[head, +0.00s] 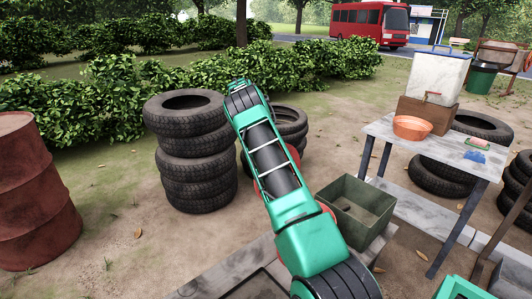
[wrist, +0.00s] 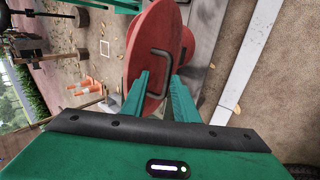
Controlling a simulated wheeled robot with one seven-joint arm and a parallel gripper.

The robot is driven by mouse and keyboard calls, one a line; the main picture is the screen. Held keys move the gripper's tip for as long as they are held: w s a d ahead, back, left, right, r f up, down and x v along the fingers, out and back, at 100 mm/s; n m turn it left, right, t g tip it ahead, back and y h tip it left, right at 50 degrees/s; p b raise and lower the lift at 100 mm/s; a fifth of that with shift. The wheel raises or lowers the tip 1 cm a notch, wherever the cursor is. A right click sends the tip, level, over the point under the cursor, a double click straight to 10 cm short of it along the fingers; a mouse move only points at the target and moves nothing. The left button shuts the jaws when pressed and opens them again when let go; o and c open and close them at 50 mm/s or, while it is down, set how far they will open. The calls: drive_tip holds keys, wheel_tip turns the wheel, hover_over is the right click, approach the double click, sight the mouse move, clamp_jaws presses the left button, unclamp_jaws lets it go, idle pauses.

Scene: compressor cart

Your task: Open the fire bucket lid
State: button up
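The red fire bucket (wrist: 188,42) is partly visible in the wrist view, behind its round red lid (wrist: 141,52). A dark loop handle (wrist: 167,68) stands on the lid's face. My gripper (wrist: 161,80) is open, its two green fingers apart at the lid, with the handle's lower part between or just beyond the tips. I cannot tell if they touch it. I cannot tell whether the lid is fully seated. In the head view only red edges (head: 264,188) show beside my green arm, which hides the rest and my gripper.
A green open crate (head: 350,211) stands right of my arm. A table with an orange bowl (head: 411,127) is farther right. Stacked tyres (head: 196,170) and a rusty drum (head: 32,195) stand left. Orange-white barriers (wrist: 83,88) show in the wrist view. Bare ground lies between drum and tyres.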

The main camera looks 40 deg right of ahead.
drive_tip(key=a+r, duration=0.8)
drive_tip(key=a, duration=0.3)
drive_tip(key=shift+s+a+r, duration=0.2)
drive_tip(key=shift+s+a, duration=0.15)
drive_tip(key=s+a+r+n+t, duration=0.1)
drive_tip(key=s+r+n+t, duration=0.15)
drive_tip(key=s, duration=0.75)
drive_tip(key=s+a+r+n+t, duration=0.1)
drive_tip(key=s+r+n, duration=0.25)
drive_tip(key=s, duration=0.65)
drive_tip(key=s+a+f+n+t, duration=0.1)
drive_tip(key=s+a+f+n, duration=0.2)
drive_tip(key=s+a, duration=0.3)
drive_tip(key=s+a+f+n+t, duration=0.2)
drive_tip(key=s+a+f, duration=0.2)
drive_tip(key=s, duration=1)
drive_tip(key=shift+s+a+n, duration=0.25)
drive_tip(key=shift+a+n, duration=0.15)
drive_tip(key=shift+a, duration=0.5)
